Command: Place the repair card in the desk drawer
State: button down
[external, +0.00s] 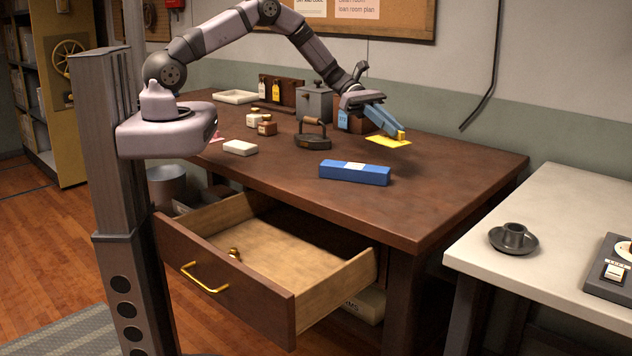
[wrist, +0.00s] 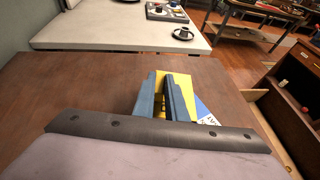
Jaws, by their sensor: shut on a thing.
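The repair card (external: 385,141) is a flat yellow card at the right back of the desk, under my fingertips. It also shows around my fingers in the wrist view (wrist: 188,82). My gripper (external: 399,133) has blue fingers and is shut on the card, seen also in the wrist view (wrist: 170,80). I cannot tell if the card touches the desktop or is just above it. The desk drawer (external: 225,285) is pulled out at the front, with a brass handle.
A blue box (external: 354,173) with a white label lies between the card and the desk's front edge. A flat iron (external: 312,136), a grey canister (external: 314,102), small jars and a white box (external: 240,147) stand farther left. A pale table (external: 570,220) with a cup is on the right.

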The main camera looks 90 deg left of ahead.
jog(key=s+d+p, duration=0.2)
jog(key=s+d, duration=0.2)
jog(key=d, duration=1)
jog(key=n+t+y+b, duration=0.2)
jog(key=b, duration=0.2)
send_over(293, 270)
notch_tip(293, 270, down, 19)
jog(key=shift+r, duration=0.2)
jog(key=shift+f, duration=0.65)
jog(key=shift+f, duration=0.1)
jog(key=shift+f, duration=1.75)
jog(key=shift+f, duration=0.15)
